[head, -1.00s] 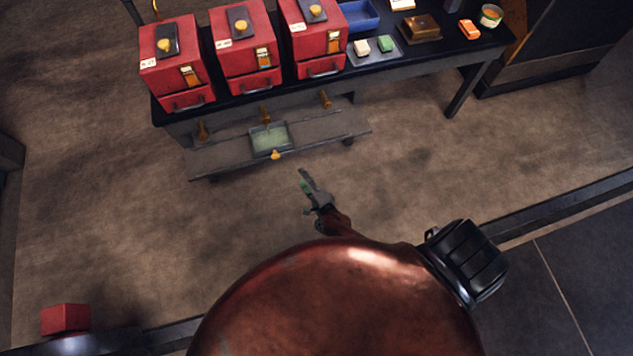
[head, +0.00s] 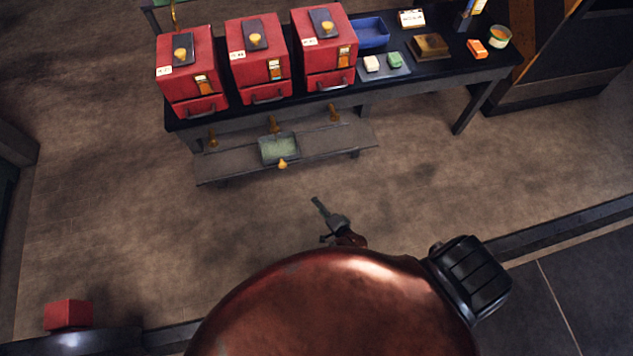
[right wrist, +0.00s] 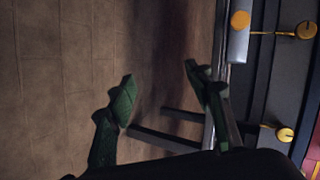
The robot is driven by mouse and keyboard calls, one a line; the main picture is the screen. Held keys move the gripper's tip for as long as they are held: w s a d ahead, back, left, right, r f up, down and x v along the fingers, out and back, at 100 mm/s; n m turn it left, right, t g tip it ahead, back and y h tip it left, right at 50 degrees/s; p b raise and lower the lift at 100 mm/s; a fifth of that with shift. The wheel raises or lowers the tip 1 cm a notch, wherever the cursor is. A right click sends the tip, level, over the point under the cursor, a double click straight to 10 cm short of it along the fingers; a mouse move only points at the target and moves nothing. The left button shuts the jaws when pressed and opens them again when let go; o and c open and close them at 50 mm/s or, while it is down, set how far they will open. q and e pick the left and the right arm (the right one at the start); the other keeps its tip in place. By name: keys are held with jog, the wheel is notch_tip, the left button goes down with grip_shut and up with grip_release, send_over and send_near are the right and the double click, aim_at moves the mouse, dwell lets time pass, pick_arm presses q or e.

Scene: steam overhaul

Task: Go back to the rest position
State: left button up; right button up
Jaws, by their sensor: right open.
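My right gripper (head: 322,216) is in front of the bench in the head view, beyond my copper-coloured body, with bare floor around it. In the right wrist view its two green fingers (right wrist: 160,78) stand wide apart, with nothing between them. It is open and touches nothing that I can see. My left gripper is in neither view.
A dark bench (head: 432,76) holds three red boxes (head: 257,60), a blue tray (head: 371,33) and small items. Its lower shelf (head: 228,165) carries a shallow tray (head: 264,152). A red block (head: 68,314) is at lower left. Brown floor (head: 440,185) before the bench is clear.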

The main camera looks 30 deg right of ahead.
jog(key=s+d+f+n+g+p, duration=0.2)
jog(key=s+f+n+g, duration=0.2)
jog(key=s, duration=1.2)
jog(key=s+d+f+n+g+p, duration=0.3)
jog(key=s+n, duration=0.4)
jog(key=s, duration=1)
jog(key=s+d+f+n+g+p, duration=0.2)
jog(key=s+f+n+g+p, duration=0.1)
jog(key=s, duration=1.4)
jog(key=f+n+g, duration=0.1)
jog(key=n+g, duration=0.1)
jog(key=n, duration=0.1)
jog(key=shift+d+f+h, duration=0.15)
jog(key=shift+f+h, duration=0.15)
jog(key=shift+h, duration=0.1)
